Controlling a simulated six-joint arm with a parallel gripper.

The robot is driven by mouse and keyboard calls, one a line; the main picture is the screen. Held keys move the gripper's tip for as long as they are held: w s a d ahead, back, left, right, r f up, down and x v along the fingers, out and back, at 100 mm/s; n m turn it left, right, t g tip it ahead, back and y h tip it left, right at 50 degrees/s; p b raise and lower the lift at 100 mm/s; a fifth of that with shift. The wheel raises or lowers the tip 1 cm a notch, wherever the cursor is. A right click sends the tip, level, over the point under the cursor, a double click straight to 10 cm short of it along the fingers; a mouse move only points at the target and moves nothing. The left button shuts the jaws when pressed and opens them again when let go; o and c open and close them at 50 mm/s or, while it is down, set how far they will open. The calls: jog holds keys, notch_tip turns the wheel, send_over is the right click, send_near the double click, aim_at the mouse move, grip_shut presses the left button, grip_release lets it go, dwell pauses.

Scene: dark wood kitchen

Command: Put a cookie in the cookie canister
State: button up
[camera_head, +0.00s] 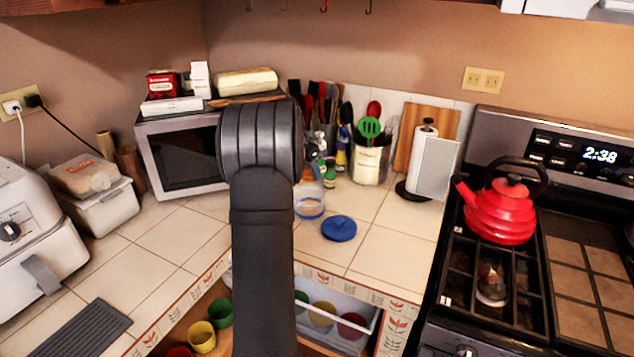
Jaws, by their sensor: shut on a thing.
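My arm rises through the middle of the view, and my gripper is not visible; it appears hidden behind the thick dark arm link. A clear jar with a blue band (311,209), which looks like the cookie canister, stands on the tiled counter just right of my arm, partly covered by it. Its top is hard to make out. A round blue lid (339,229) with a knob lies on the counter to the jar's right. No cookie can be made out.
A microwave (180,157) stands left of my arm. Small bottles (329,172) and utensil crocks (368,165) stand behind the jar. A paper towel holder (433,165) and a stove with a red kettle (499,207) are right. An open drawer (345,335) with coloured cups lies below.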

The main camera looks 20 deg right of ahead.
jog(key=shift+w+f, duration=0.2)
jog(key=shift+w, duration=0.15)
jog(key=shift+f, duration=2.6)
jog(key=o, duration=1)
jog(key=shift+o, duration=0.2)
jog(key=shift+s+a+r, duration=0.1)
jog(key=v, duration=1.7)
jog(key=shift+a, duration=0.1)
